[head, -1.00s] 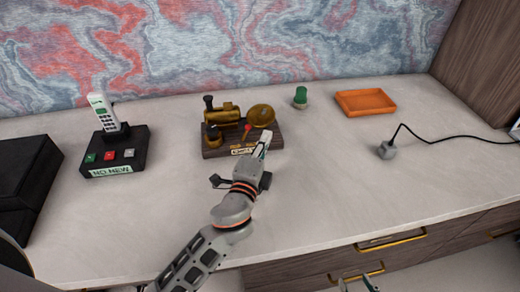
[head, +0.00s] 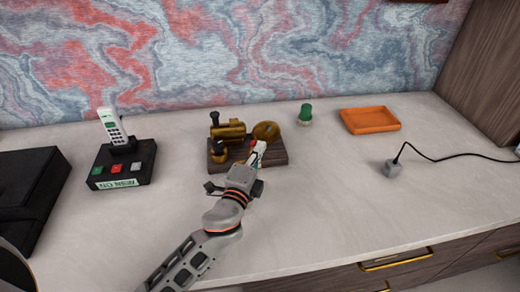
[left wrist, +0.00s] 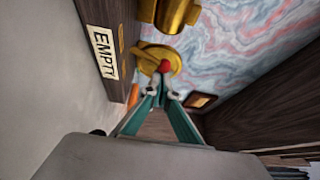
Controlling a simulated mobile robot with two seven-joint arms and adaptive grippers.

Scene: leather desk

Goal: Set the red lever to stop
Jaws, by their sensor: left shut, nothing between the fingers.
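The brass model engine (head: 229,131) stands on a dark wooden base (head: 276,156) at the middle of the desk, with a round brass wheel (head: 267,131) on its right. The red lever's knob (left wrist: 165,66) shows in the left wrist view, just beyond my fingertips and in front of the brass wheel. Whether they touch, I cannot tell. In the head view my gripper largely hides the lever. My left gripper (head: 257,150) is shut and empty at the base's front. My right gripper is out of view.
A phone (head: 112,126) on a black button box (head: 121,166) and a black case (head: 30,195) stand at left. A green-topped piece (head: 305,113), an orange tray (head: 369,120) and a grey corded block (head: 392,168) are at right. The front right desk is clear.

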